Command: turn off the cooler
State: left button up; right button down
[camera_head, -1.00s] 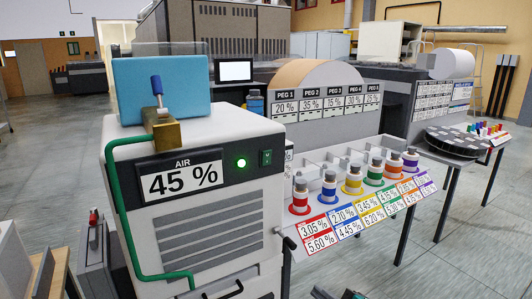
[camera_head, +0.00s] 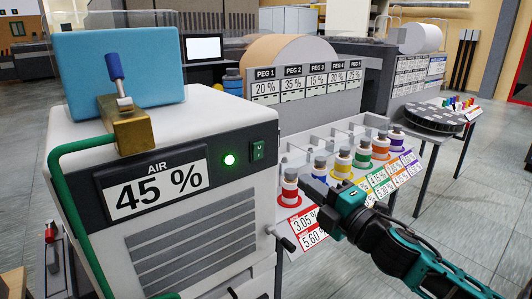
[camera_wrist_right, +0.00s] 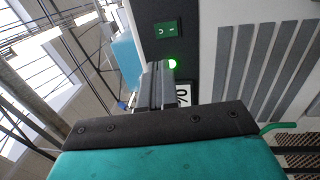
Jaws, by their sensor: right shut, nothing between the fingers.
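The cooler (camera_head: 190,245) is a white and grey cabinet at the left in the head view. Its dark panel carries an "AIR 45 %" label (camera_head: 152,188), a lit green lamp (camera_head: 229,159) and a small green rocker switch (camera_head: 257,150). The switch (camera_wrist_right: 167,29) and the lit lamp (camera_wrist_right: 172,63) also show in the right wrist view, beyond the fingertips. My right gripper (camera_head: 307,186) is shut and empty, to the right of the cooler and lower than the switch, apart from it in the head view. My left gripper is not in view.
A blue box (camera_head: 120,70) and a brass valve with a blue lever (camera_head: 128,125) are on top of the cooler, with a green hose at its left. A crank handle (camera_head: 280,237) sticks out at its right side. Coloured bottles (camera_head: 342,163) stand on a rack behind my right arm.

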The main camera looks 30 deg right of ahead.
jog(key=p, duration=0.1)
send_near(259, 148)
jog(key=w, duration=0.3)
jog(key=w+r, duration=0.1)
jog(key=shift+w+a, duration=0.25)
jog(key=shift+w, duration=0.15)
jog(key=shift+w+a+r, duration=0.1)
jog(key=shift+w, duration=0.9)
jog(key=shift+w, duration=0.1)
